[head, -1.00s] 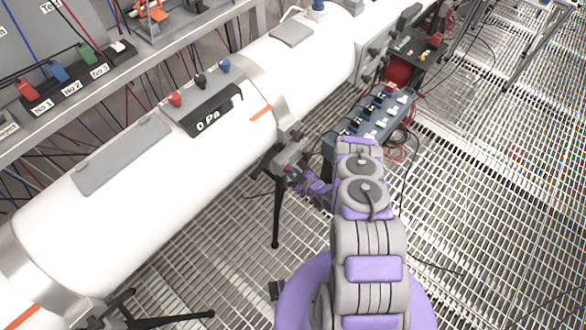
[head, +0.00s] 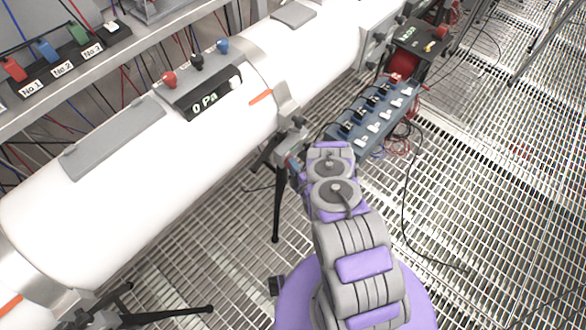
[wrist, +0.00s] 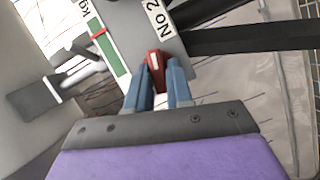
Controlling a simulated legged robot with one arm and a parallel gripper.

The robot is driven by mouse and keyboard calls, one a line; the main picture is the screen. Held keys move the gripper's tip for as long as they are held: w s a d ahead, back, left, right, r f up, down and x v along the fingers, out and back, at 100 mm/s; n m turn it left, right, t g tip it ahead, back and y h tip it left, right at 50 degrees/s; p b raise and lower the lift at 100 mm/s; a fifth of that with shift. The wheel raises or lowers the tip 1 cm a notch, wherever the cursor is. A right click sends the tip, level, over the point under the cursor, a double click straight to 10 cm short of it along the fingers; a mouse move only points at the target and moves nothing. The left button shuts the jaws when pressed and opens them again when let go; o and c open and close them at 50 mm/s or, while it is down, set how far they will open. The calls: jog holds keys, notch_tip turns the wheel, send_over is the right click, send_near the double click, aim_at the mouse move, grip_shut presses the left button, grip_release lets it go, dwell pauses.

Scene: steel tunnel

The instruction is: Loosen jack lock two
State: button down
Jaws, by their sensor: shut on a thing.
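In the wrist view, a small red lock piece (wrist: 155,68) sits on a grey jack body beside a white label reading "No 2" (wrist: 160,18). My gripper (wrist: 160,79) has its blue fingers on either side of the red piece and is shut on it. A green scale with a red marker (wrist: 107,45) is on the same jack body, to the left. In the head view, the jack (head: 283,147) stands under the pipe joint on dark legs. My arm reaches to it and hides most of the gripper there.
A large white pipe (head: 150,175) runs diagonally, with a "0 Pa" display (head: 207,102) on top. A blue-grey switch box (head: 375,112) and loose cables lie on the grated floor right of the jack. Another jack's dark leg (head: 170,316) spreads at lower left.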

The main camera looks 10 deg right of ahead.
jog(key=shift+f+n+t+b, duration=0.2)
jog(key=shift+n+t+b, duration=0.1)
jog(key=shift+n+b, duration=0.55)
jog(key=shift+a+n, duration=0.1)
jog(key=shift+n, duration=0.15)
jog(key=c, duration=1.1)
grip_release()
jog(key=shift+s, duration=0.1)
